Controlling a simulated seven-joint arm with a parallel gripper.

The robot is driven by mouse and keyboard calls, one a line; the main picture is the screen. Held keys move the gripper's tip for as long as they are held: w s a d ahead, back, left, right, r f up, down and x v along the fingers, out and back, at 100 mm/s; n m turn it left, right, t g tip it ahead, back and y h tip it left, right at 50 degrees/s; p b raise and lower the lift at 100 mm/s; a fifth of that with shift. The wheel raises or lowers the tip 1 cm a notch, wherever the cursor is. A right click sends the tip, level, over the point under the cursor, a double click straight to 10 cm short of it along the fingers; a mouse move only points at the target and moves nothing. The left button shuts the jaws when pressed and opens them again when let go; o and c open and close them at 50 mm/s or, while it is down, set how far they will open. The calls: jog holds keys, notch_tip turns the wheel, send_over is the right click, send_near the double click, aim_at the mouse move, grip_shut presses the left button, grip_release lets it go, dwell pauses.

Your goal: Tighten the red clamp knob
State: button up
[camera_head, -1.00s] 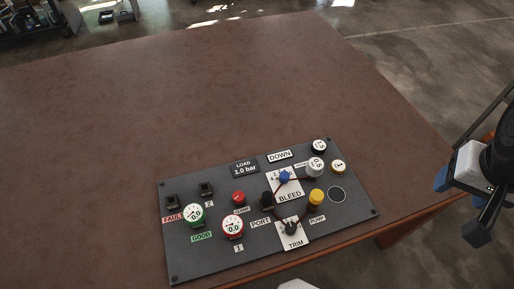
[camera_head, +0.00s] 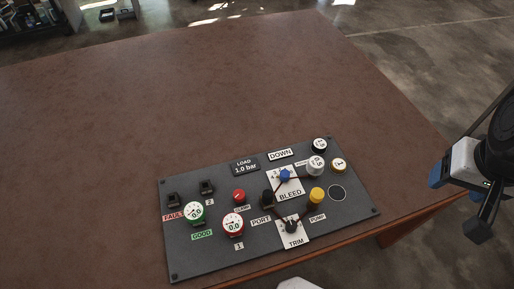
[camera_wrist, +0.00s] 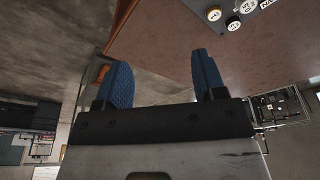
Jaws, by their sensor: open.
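The red clamp knob (camera_head: 239,195) sits on the dark grey control panel (camera_head: 200,260), left of its middle, above a small label and near the red-rimmed gauge. My gripper is at the right edge of the head view, well off to the right of the panel and past the table's edge. In the wrist view my gripper (camera_wrist: 158,85) shows two blue padded fingers spread apart with nothing between them. That view shows only a corner of the panel (camera_wrist: 262,5); the red knob is not in it.
The panel also carries a green-rimmed gauge (camera_head: 194,213), a red-rimmed gauge (camera_head: 233,225), a blue knob (camera_head: 285,175), a yellow knob (camera_head: 317,195), a black knob (camera_head: 291,227) and switches. The brown table (camera_head: 200,100) is bare behind the panel.

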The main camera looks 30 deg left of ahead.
jog(key=w+a+f+n, duration=0.4)
jog(key=w+a+n, duration=0.1)
jog(key=a+n, duration=0.6)
jog(key=n+g, duration=0.3)
jog(key=n, duration=3)
send_near(239, 194)
jog(key=shift+d, duration=0.2)
jog(key=shift+s+a+f, duration=0.15)
jog(key=shift+a+f, duration=0.05)
jog(key=shift+f, duration=0.1)
jog(key=shift+f, duration=0.1)
jog(key=shift+f, duration=4.05)
jog(key=shift+f, duration=0.1)
